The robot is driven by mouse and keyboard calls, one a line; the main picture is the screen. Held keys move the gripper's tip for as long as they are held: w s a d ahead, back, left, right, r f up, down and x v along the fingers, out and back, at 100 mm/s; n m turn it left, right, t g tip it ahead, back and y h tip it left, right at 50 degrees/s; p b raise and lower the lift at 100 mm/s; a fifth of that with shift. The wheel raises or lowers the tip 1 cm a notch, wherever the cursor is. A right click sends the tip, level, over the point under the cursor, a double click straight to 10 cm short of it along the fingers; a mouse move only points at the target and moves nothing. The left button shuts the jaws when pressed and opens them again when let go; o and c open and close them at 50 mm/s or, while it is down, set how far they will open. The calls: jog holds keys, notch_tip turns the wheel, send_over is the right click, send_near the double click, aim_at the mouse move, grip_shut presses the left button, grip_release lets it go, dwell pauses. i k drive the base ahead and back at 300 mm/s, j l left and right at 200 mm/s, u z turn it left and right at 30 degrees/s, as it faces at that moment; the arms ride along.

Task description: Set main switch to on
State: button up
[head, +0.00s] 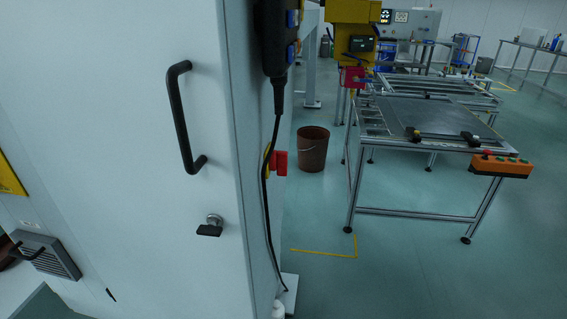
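A red switch handle (279,162) on a yellow backing sits on the narrow right side of the large pale cabinet (120,110). It looks like the main switch. I see it nearly edge-on, so its setting cannot be read. A black cable hangs close in front of it. My gripper cannot be made out in the head view.
The cabinet door has a black handle (181,118) and a latch (211,226). A black control box (277,38) hangs beside its edge. A brown bucket (312,149) and a metal-framed table (428,117) with an orange button box (501,165) stand right. Floor between is clear.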

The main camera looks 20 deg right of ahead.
aim_at(278, 161)
jog(key=i+l+z, duration=0.15)
jog(key=i, duration=0.25)
jog(key=i+l+z, duration=0.2)
jog(key=i, duration=0.25)
